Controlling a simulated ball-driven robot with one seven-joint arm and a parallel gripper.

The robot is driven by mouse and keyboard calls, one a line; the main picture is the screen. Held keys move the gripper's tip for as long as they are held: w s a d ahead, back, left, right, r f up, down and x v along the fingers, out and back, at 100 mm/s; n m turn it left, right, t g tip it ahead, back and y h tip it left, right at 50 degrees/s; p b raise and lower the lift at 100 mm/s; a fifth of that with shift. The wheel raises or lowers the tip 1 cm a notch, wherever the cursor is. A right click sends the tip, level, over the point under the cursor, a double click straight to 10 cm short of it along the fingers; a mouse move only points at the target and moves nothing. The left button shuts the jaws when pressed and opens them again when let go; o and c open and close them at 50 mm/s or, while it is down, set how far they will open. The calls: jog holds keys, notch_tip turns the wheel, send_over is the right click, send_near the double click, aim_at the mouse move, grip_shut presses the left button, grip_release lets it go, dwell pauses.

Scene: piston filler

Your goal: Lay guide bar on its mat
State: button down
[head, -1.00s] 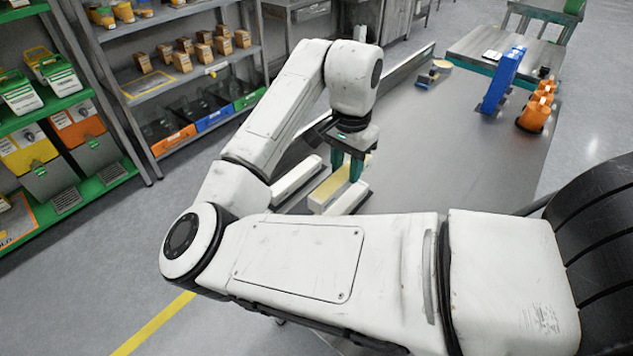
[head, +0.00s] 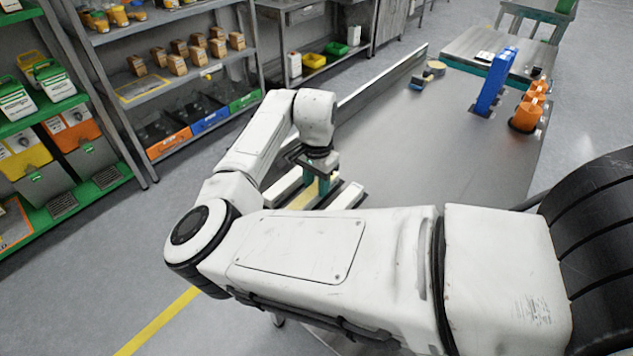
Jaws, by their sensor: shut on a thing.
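My gripper (head: 321,184) points down at the near left part of the long grey table. Its teal fingers are shut on a pale yellow bar, which I take to be the guide bar (head: 306,199). The bar lies lengthwise between two white bars, one on its left (head: 284,186) and one on its right (head: 347,196). My forearm hides the near ends of the bars. I cannot tell whether the held bar touches the surface under it. I cannot make out a mat for it.
The grey table (head: 440,150) is clear in the middle. A raised rail (head: 385,80) runs along its left edge. A blue upright part (head: 492,84) and orange parts (head: 527,113) stand at the far right. Shelves with bins (head: 208,122) stand at the left.

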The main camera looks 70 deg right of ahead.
jog(key=shift+f, duration=0.1)
jog(key=c, duration=0.7)
grip_release()
jog(key=shift+c, duration=0.2)
notch_tip(320, 180, up, 12)
jog(key=shift+b, duration=0.3)
jog(key=shift+s, duration=0.1)
